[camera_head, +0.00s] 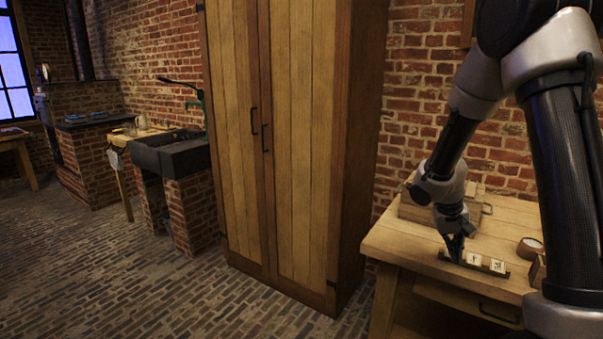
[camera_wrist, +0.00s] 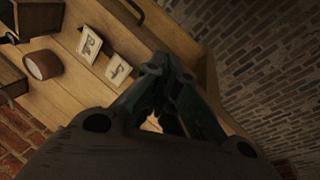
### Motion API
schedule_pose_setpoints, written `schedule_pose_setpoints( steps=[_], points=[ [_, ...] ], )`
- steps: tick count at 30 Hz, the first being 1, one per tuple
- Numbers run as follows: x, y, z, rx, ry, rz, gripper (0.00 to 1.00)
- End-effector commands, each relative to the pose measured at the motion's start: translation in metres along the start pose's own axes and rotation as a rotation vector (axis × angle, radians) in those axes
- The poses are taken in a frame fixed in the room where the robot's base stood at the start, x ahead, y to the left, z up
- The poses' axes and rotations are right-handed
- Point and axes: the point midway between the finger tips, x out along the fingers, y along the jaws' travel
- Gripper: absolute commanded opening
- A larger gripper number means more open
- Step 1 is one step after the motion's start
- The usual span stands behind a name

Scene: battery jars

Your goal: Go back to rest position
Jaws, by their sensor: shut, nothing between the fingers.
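My gripper (camera_head: 456,249) is over the wooden workbench (camera_head: 408,243) at the right of the head view, pointing down close to a dark narrow rack. In the wrist view my gripper (camera_wrist: 160,68) has its fingertips together, with nothing seen between them. Two pale lettered tiles stand in the rack beside it: a tile (camera_head: 473,259) nearer the gripper and a tile (camera_head: 497,266) to its right. In the wrist view they show as an F tile (camera_wrist: 118,70) and an R-like tile (camera_wrist: 90,45). The gripper hides part of the rack.
A wooden box (camera_head: 412,208) stands behind the gripper on the bench. A round brown-sided object (camera_head: 530,247) is at the right. A tall wooden cabinet (camera_head: 300,130) stands left of the bench. The brick floor (camera_head: 110,270) at the left is clear.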

Motion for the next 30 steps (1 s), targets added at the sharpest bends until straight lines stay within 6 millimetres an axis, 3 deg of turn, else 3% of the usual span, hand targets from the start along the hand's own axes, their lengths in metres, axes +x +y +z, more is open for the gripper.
schedule_pose_setpoints(
  steps=[3, 9, 15, 18, 22, 30],
  points=[
    [-0.035, 0.022, 0.037, -0.077, -0.047, -0.004, 0.0],
    [-0.098, 0.044, 0.106, -0.177, -0.081, -0.078, 0.0],
    [-0.16, 0.05, 0.182, -0.229, -0.019, -0.22, 0.0],
    [-0.183, 0.049, 0.211, -0.21, 0.053, -0.285, 0.0],
    [-0.207, 0.051, 0.23, -0.161, 0.171, -0.337, 0.0],
    [-0.234, 0.062, 0.238, -0.134, 0.315, -0.35, 0.0]
  ],
)
